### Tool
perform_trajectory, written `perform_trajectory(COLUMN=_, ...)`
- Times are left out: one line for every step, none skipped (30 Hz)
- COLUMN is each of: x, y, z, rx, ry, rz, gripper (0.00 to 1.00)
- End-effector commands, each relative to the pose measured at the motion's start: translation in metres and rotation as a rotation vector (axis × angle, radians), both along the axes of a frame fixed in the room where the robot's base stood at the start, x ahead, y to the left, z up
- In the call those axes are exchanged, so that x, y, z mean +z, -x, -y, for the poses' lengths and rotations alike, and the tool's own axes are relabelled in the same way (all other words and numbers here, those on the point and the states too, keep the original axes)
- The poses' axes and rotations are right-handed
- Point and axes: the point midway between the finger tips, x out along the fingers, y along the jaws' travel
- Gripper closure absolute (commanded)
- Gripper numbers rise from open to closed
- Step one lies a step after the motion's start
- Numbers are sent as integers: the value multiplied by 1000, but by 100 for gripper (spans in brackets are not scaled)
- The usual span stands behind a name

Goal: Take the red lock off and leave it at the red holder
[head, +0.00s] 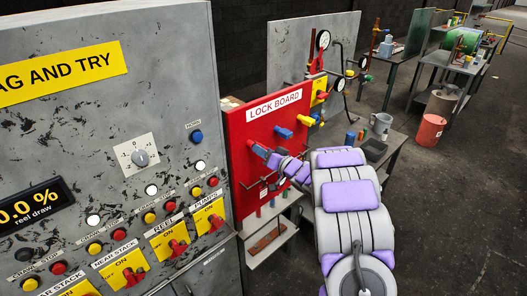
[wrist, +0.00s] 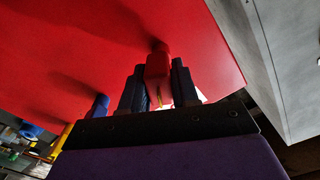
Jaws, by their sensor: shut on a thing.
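The red lock (wrist: 158,68) is between the two dark fingers of my gripper (wrist: 157,85) in the wrist view, with a small brass-coloured part at its near end. Its far end is close to the red lock board; I cannot tell whether it touches or hangs there. Which peg is the red holder is not clear, as the gripper covers that spot.
A blue lock (head: 283,132) and a yellow lock (head: 306,120) are on the board to the right. The grey control panel (head: 100,130) with red switches stands at the left. A bench with a grey mug (head: 380,126) is behind my arm. Open floor lies at the right.

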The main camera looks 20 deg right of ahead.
Motion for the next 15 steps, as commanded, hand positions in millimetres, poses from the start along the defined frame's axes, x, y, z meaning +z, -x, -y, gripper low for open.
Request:
perform_trajectory(x=1, y=-1, z=0, rx=-1, ry=0, rz=0, gripper=100)
perform_trajectory(x=1, y=-2, z=0, rx=-1, ry=0, rz=0, gripper=100)
perform_trajectory(x=1, y=-2, z=0, rx=-1, ry=-1, rz=0, gripper=100)
perform_trajectory(x=1, y=-3, z=-1, rx=-1, ry=-1, rz=0, gripper=100)
perform_trajectory(x=1, y=-3, z=-1, rx=-1, ry=-1, rz=0, gripper=100)
perform_trajectory(x=0, y=-4, z=-1, rx=-1, ry=-1, rz=0, gripper=100)
perform_trajectory(x=0, y=-5, z=-1, rx=-1, ry=-1, rz=0, gripper=100)
perform_trajectory(x=0, y=-5, z=-1, rx=-1, ry=-1, rz=0, gripper=100)
perform_trajectory(x=0, y=-6, z=-2, rx=-1, ry=-1, rz=-1, gripper=100)
perform_trajectory(x=0, y=-7, z=-2, rx=-2, ry=-1, rz=-1, gripper=100)
perform_trajectory(x=0, y=-7, z=-2, rx=-2, ry=-1, rz=0, gripper=100)
perform_trajectory(x=0, y=-8, z=-2, rx=-2, ry=-1, rz=-1, gripper=100)
perform_trajectory(x=0, y=-8, z=-2, rx=-2, ry=-1, rz=-1, gripper=100)
perform_trajectory(x=0, y=-9, z=-3, rx=-2, ry=-1, rz=-1, gripper=100)
perform_trajectory(x=0, y=-10, z=-3, rx=-2, ry=-1, rz=-1, gripper=100)
